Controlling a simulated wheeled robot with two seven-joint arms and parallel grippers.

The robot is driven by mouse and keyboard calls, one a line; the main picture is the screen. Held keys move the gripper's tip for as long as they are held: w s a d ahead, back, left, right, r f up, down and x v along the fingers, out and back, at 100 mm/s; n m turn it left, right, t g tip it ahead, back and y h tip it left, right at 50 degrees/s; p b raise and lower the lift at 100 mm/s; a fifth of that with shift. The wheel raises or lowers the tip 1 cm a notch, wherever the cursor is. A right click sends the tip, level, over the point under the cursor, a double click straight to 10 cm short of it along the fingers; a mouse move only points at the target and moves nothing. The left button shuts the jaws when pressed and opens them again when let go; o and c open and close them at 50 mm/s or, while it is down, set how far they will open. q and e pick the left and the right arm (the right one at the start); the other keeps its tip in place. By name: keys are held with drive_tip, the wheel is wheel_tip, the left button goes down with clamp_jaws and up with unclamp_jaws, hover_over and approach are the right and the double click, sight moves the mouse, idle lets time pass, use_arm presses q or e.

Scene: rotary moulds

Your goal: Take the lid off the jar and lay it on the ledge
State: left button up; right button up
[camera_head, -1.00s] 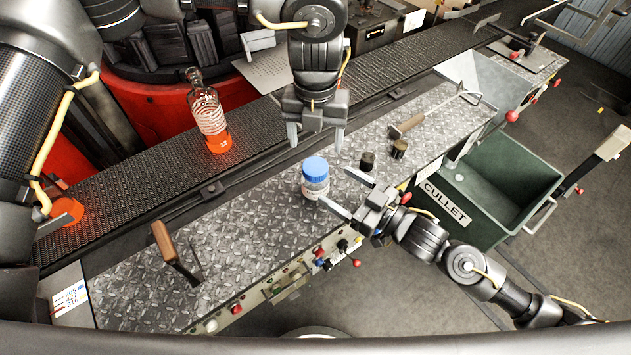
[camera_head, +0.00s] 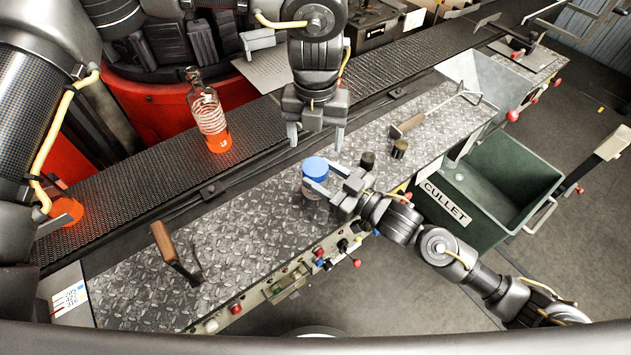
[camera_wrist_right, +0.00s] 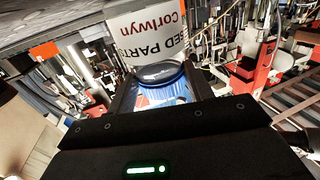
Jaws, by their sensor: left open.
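My left gripper (camera_head: 316,136) is open and empty, pointing down just above and behind the lid. In the right wrist view the blue lid (camera_wrist_right: 165,92) and the pale labelled jar body (camera_wrist_right: 150,38) show between and beyond the fingers. I cannot tell whether the fingers press on the jar.
A hot glass bottle (camera_head: 210,120) stands on the dark conveyor (camera_head: 140,175) behind. A wooden-handled tool (camera_head: 163,242) is at left. The green cullet bin (camera_head: 500,185) stands at right.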

sight(315, 166)
use_arm(q)
drive_tip(key=shift+w, duration=0.1)
use_arm(e)
drive_tip(key=shift+f, duration=0.1)
clamp_jaws()
use_arm(q)
drive_tip(key=m, duration=0.4)
drive_tip(key=shift+m, duration=0.4)
drive_tip(key=m, duration=0.4)
drive_tip(key=shift+f, duration=4.05)
use_arm(e)
drive_tip(key=shift+f, duration=0.1)
use_arm(q)
drive_tip(key=shift+c, duration=0.4)
drive_tip(key=c, duration=0.9)
drive_tip(key=n, duration=0.4)
drive_tip(key=shift+n, duration=0.4)
drive_tip(key=shift+c, duration=0.2)
